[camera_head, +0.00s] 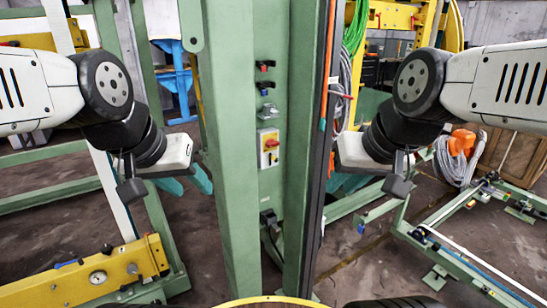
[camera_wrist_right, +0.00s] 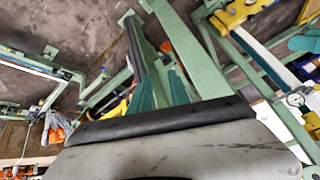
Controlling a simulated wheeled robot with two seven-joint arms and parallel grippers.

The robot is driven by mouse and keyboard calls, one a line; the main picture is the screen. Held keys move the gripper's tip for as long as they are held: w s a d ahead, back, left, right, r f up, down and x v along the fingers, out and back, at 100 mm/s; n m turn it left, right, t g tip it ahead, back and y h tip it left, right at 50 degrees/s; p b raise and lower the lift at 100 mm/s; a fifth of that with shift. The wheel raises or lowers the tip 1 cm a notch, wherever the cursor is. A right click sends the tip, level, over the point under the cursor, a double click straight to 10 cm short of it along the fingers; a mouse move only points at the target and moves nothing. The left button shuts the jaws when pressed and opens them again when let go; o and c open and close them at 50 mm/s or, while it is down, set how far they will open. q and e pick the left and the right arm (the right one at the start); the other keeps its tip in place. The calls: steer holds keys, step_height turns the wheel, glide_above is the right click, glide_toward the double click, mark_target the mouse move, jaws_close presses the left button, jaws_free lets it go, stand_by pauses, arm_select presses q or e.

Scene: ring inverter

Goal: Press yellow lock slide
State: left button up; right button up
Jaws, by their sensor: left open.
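I cannot tell for sure which part is the yellow lock slide. A yellow control plate (camera_head: 268,148) with a red knob sits on the green column straight ahead. A yellow beam (camera_head: 100,275) with a round gauge lies at the lower left. My left gripper (camera_head: 187,181) is left of the column, with its teal fingers apart and nothing between them. My right gripper (camera_head: 347,184) is right of the column, partly hidden by its own wrist. In the right wrist view its teal fingers (camera_wrist_right: 162,82) stand a little apart, with nothing seen held.
The green column (camera_head: 228,150) stands upright between my arms. A green frame (camera_head: 470,235) with rails is at the right. A coiled hose with an orange part (camera_head: 462,143) hangs at the right. Brown floor (camera_head: 350,265) shows between the frames.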

steer(key=shift+w+a, duration=0.15)
steer(key=shift+w, duration=0.05)
steer(key=c, duration=0.4)
steer(key=w+a+y, duration=0.1)
steer(key=w, duration=0.1)
steer(key=w+a+g+y, duration=0.1)
steer(key=w, duration=0.2)
steer(key=w+a+y, duration=0.1)
steer(key=w+a, duration=0.1)
steer(key=w, duration=0.1)
steer(key=shift+r+g, duration=0.1)
steer(key=shift+g, duration=0.2)
jaws_close()
steer(key=w+f+t+y, duration=0.1)
steer(key=w+f, duration=0.2)
steer(key=w, duration=0.6)
steer(key=w+d+f+m+t+y, duration=0.1)
steer(key=w+f, duration=0.3)
steer(key=w, duration=0.5)
steer(key=w+d+f+t+y, duration=0.1)
steer(key=w+f+y, duration=0.1)
steer(key=w, duration=0.8)
steer(key=shift+d+f+m, duration=0.15)
steer(key=shift+f+m, duration=0.25)
steer(key=shift+f, duration=0.45)
steer(key=shift+w, duration=0.1)
